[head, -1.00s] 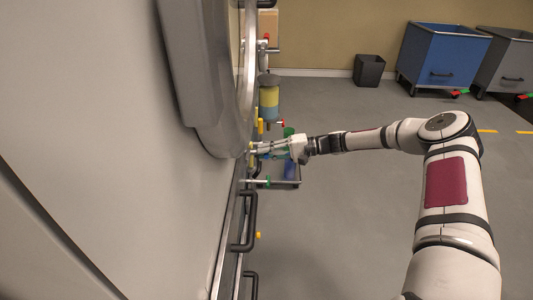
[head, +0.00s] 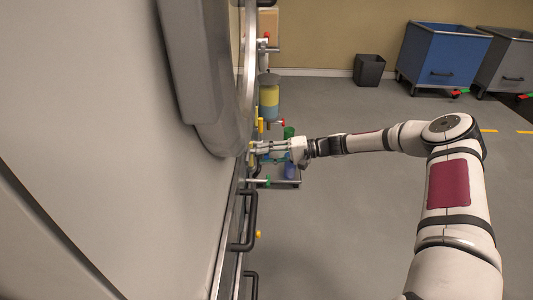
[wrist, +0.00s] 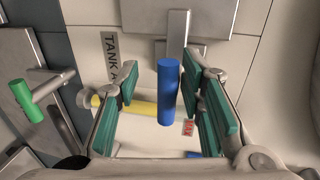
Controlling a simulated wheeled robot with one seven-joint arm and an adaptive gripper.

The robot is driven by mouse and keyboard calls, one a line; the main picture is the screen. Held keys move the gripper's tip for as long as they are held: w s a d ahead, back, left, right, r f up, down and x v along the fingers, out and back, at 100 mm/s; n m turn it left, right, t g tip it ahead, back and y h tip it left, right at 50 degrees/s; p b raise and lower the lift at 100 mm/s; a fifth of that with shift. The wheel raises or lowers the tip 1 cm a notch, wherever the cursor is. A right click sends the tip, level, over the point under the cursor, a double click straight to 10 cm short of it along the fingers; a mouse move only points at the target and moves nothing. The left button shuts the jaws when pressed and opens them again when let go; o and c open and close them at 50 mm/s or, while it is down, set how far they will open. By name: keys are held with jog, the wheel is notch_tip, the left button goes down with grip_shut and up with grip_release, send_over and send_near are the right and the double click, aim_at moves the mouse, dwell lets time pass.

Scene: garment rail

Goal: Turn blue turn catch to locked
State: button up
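The blue turn catch shows in the wrist view as an upright blue cylindrical handle (wrist: 168,92), in front of a pale panel with a metal plate. My gripper (wrist: 164,100) is open, with its teal pads on either side of the blue handle. A gap shows between the handle and the left pad; the right pads are nearer, and I cannot tell whether they touch. In the head view my gripper (head: 258,149) is at the machine's side, and the blue handle cannot be made out there.
In the wrist view a yellow bar (wrist: 137,106) lies behind the left finger, and a green handle (wrist: 27,100) is at far left. A red tag (wrist: 189,128) is below right of the blue handle.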

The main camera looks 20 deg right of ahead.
jog(key=shift+r, duration=0.2)
jog(key=v, duration=1.2)
jog(key=shift+f, duration=0.1)
